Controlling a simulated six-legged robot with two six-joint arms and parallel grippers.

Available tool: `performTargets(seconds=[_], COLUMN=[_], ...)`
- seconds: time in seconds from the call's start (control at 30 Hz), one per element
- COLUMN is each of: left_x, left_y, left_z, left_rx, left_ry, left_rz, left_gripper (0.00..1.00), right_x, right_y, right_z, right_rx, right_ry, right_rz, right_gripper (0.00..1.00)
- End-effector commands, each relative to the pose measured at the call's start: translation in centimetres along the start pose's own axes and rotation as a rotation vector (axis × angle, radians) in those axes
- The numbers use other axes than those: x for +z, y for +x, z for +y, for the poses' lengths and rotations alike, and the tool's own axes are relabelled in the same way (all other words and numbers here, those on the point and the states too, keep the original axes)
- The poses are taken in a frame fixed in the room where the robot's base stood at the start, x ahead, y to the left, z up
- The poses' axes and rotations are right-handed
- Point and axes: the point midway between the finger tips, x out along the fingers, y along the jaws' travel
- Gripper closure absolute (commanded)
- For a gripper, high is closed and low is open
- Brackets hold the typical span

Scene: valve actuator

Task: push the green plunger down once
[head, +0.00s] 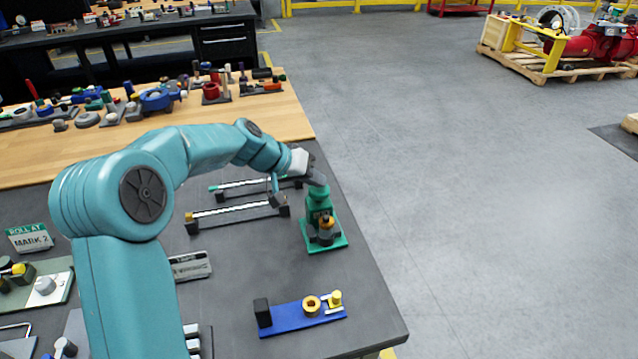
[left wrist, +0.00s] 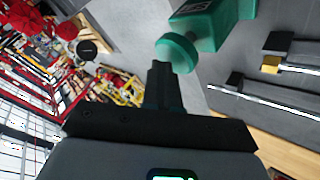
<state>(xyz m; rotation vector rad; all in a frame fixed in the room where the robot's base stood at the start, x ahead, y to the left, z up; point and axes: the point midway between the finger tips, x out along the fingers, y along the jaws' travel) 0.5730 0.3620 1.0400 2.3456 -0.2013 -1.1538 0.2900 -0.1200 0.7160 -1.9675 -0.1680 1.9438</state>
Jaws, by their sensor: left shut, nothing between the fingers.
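The green plunger device stands on a green base plate (head: 341,243) near the right edge of the dark table. Its green upright body (head: 318,203) has a dark part with an orange piece (head: 326,226) in front. My left gripper (head: 318,181) is shut and empty, just above the device's top, and hides part of it. In the left wrist view, the closed dark fingers (left wrist: 161,76) are at the edge of the round green plunger knob (left wrist: 177,52), with the green body (left wrist: 209,22) behind. I cannot tell whether they touch. My right gripper is not in view.
Two slider rails (head: 236,209) lie left of the device. A blue plate (head: 292,318) with a black block and yellow parts lies in front. Many parts crowd the wooden bench behind. Open floor lies to the right.

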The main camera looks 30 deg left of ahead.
Motion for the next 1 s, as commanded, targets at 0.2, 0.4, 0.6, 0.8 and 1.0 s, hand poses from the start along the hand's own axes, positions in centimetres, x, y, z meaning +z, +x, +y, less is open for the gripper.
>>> performTargets(seconds=[0.2, 0.4, 0.6, 0.8, 1.0], left_x=[-0.8, -1.0, -1.0, -1.6, -2.6], left_y=[-1.1, -1.4, -1.4, -2.2, -3.6], left_z=[0.8, 1.0, 1.0, 1.6, 2.6], left_rx=[0.000, 0.000, 0.000, 0.000, 0.000], left_ry=[0.001, 0.001, 0.001, 0.001, 0.002], left_rz=[0.000, 0.000, 0.001, 0.001, 0.002], left_gripper=[1.00, 1.00, 1.00, 1.00, 1.00], right_x=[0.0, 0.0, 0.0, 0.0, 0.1], right_y=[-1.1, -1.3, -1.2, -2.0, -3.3], right_z=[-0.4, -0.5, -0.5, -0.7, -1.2], right_rx=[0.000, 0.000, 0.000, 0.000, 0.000], right_ry=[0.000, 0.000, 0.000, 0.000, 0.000], right_rz=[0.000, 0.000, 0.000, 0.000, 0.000], right_gripper=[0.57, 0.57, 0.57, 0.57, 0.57])
